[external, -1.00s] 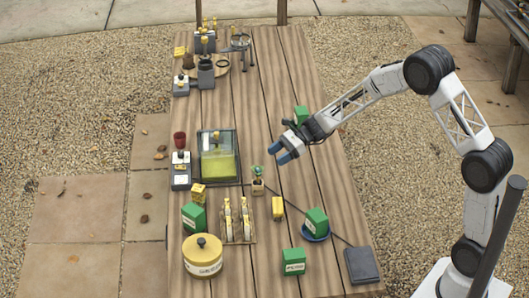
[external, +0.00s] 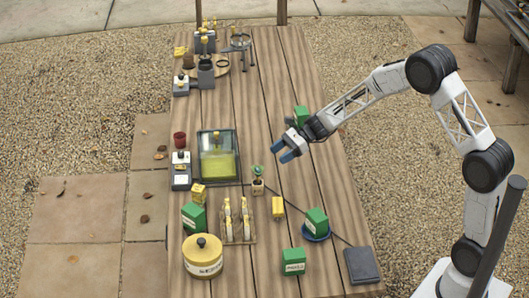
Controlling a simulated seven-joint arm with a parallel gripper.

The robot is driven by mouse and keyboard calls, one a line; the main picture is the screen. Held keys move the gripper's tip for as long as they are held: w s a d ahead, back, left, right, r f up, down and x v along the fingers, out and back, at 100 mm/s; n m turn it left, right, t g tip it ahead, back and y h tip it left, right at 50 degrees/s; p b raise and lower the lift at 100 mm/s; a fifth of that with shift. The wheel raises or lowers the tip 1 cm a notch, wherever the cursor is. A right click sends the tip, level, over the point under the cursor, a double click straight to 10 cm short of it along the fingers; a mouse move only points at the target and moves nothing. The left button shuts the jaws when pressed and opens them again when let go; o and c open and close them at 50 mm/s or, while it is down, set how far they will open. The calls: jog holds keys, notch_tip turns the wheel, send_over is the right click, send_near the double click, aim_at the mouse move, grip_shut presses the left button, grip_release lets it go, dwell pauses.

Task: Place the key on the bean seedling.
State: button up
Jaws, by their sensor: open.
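The bean seedling (external: 257,172) appears to be the small green plant in a little light-brown pot, upright near the middle of the table. I cannot pick out a key with certainty; the small items are too tiny to tell. My gripper (external: 282,151) is above the table, up and to the right of the seedling in the picture. Its blue-tipped fingers are apart with nothing between them.
A clear-lidded tray (external: 235,136) stands left of the seedling. A wooden rack (external: 238,238), a yellow block (external: 278,207), a yellow tin (external: 203,266) and green boxes (external: 293,262) stand nearer the front. A dark cable runs to a dark grey pad (external: 362,266). Bare planks lie at far right.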

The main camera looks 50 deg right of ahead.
jog(key=s+a+r+n+g+h, duration=0.1)
jog(key=s+r+n+h, duration=0.1)
jog(key=s+r+n, duration=0.45)
jog(key=s+a+r+n+g+h, duration=0.1)
jog(key=s+r+g, duration=0.15)
jog(key=s, duration=0.65)
jog(key=s+r+n+h, duration=0.2)
jog(key=s+r+n, duration=0.1)
jog(key=s+r, duration=0.4)
jog(key=s+d+n+h, duration=0.2)
jog(key=s+n, duration=0.2)
jog(key=s, duration=0.6)
jog(key=s+d+r+n+h, duration=0.1)
jog(key=s+d+n+h, duration=0.1)
jog(key=s, duration=0.8)
jog(key=s+d+r+n+t+h, duration=0.1)
jog(key=s+n, duration=0.4)
jog(key=s, duration=0.5)
jog(key=d+h, duration=0.1)
jog(key=h, duration=0.1)
jog(key=shift+d+r+n+h, duration=0.2)
jog(key=shift+d+n+h, duration=0.05)
jog(key=shift+n+h, duration=0.1)
